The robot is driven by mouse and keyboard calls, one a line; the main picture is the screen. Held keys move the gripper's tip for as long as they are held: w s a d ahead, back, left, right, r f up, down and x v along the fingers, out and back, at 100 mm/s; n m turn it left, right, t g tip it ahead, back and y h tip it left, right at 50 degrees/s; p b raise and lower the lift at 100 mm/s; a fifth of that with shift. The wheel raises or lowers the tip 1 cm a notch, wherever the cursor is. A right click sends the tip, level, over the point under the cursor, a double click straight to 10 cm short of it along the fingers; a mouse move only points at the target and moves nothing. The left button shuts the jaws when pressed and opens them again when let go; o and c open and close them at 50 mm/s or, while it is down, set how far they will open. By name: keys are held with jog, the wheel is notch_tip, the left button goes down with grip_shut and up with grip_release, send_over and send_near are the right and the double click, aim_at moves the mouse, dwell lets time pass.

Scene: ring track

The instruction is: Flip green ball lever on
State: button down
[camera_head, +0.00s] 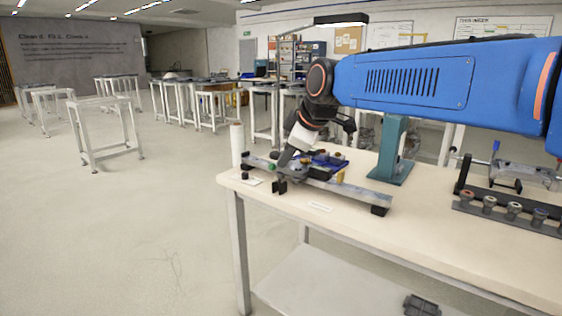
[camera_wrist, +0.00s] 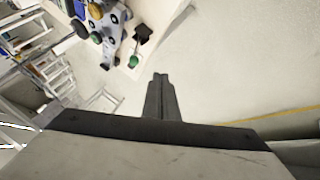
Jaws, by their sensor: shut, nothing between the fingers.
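The green ball (camera_head: 271,167) is at the left end of a grey rail fixture (camera_head: 345,192) on the table. In the wrist view the green ball (camera_wrist: 133,61) is above and left of my fingertips, close to a small black plate (camera_wrist: 144,33). The lever's stem is too small to make out clearly. My gripper (camera_wrist: 160,78) is shut and empty, with clear space in the picture between its tips and the ball. In the head view my gripper (camera_head: 284,162) reaches down over the fixture's left end, near the ball.
A blue part (camera_head: 325,160) sits on the fixture. A white cylinder (camera_head: 237,143) stands at the table's back left corner. A dark rack with several round pieces (camera_head: 514,210) is at the right.

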aim_at(275, 167)
jog(key=shift+w+a+f, duration=0.45)
jog(key=shift+w+f, duration=0.6)
jog(key=shift+w, duration=0.35)
jog(key=shift+w+a+f, duration=0.5)
jog(key=shift+w+f, duration=0.5)
jog(key=shift+w, duration=0.45)
jog(key=shift+w+a+f, duration=0.45)
jog(key=shift+w+f, duration=0.6)
jog(key=shift+w, duration=0.35)
jog(key=shift+w+d+r+m+g+y, duration=0.2)
jog(key=shift+w+d+r+g+y, duration=0.1)
jog(key=shift+w+d+g, duration=0.2)
jog(key=shift+w+d+r+m+g+y, duration=0.2)
jog(key=shift+w+d+r+g+y, duration=0.1)
jog(key=shift+w+d+g, duration=0.15)
jog(key=shift+w+d+r+m+g+y, duration=0.25)
jog(key=shift+w+d+g+y, duration=0.1)
jog(key=shift+w+g+y, duration=0.15)
jog(key=shift+w+d+r+m+g+y, duration=0.1)
jog(key=shift+w+d+m+g+y, duration=0.2)
jog(key=shift+w+g+y, duration=0.25)
jog(key=shift+r, duration=0.1)
jog(key=shift+r, duration=0.7)
